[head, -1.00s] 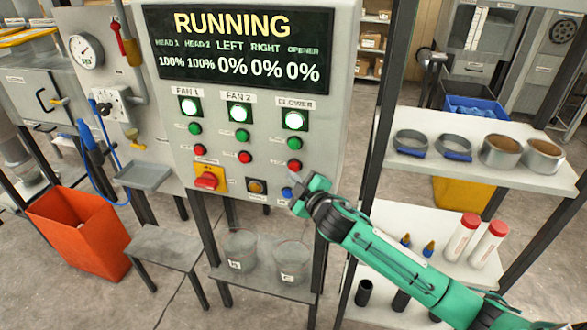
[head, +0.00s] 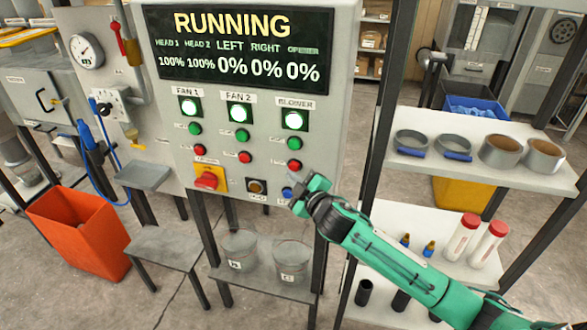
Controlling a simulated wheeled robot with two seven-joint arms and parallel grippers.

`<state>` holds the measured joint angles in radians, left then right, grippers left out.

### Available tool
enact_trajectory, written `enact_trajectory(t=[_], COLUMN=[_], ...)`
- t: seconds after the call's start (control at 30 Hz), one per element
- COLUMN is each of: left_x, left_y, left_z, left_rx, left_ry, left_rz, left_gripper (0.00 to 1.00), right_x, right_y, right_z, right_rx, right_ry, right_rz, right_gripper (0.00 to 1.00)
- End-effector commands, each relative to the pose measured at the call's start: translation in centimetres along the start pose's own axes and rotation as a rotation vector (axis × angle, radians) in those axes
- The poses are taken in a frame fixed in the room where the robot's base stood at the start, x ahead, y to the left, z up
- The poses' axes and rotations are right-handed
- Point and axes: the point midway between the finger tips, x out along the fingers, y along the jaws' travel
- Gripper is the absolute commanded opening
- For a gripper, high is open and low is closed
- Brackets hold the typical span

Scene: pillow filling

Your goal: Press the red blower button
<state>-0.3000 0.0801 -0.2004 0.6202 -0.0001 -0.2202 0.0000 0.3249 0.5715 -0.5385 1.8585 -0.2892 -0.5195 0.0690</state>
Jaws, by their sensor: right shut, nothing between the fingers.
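The red blower button (head: 294,165) is on the grey control panel (head: 222,160), in the right column under the BLOWER label. A green button (head: 294,143) and the lit blower lamp (head: 294,120) are above it. My right gripper (head: 297,182) is shut and empty, just below the red blower button and close to the panel face. Whether its tip touches the panel I cannot tell. The red button is in plain sight. My left gripper is not in view.
The panel screen (head: 240,50) reads RUNNING. A yellow plate with a red switch (head: 207,179) is further left. A shelf with tape rolls (head: 500,150) stands right.

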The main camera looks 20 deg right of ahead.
Motion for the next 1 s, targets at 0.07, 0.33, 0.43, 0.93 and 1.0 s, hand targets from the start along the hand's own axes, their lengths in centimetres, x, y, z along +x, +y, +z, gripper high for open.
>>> enact_trajectory(t=[0.07,0.33,0.43,0.93,1.0], left_x=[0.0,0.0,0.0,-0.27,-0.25], left_y=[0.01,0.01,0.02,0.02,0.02], left_z=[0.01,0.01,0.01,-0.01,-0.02], left_rx=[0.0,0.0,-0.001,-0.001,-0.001], left_ry=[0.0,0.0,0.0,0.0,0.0], left_rz=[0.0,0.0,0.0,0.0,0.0], left_gripper=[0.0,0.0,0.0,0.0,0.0], right_x=[0.0,0.0,0.0,0.58,0.59], right_y=[0.0,0.0,0.0,0.45,0.43], right_z=[0.0,0.0,0.0,0.4,0.42], right_rx=[0.0,0.0,0.0,0.0,0.0], right_ry=[0.0,0.0,0.0,0.0,0.0], right_rz=[0.0,0.0,0.0,0.0,0.0], right_gripper=[0.0,0.0,0.0,0.0,0.0])
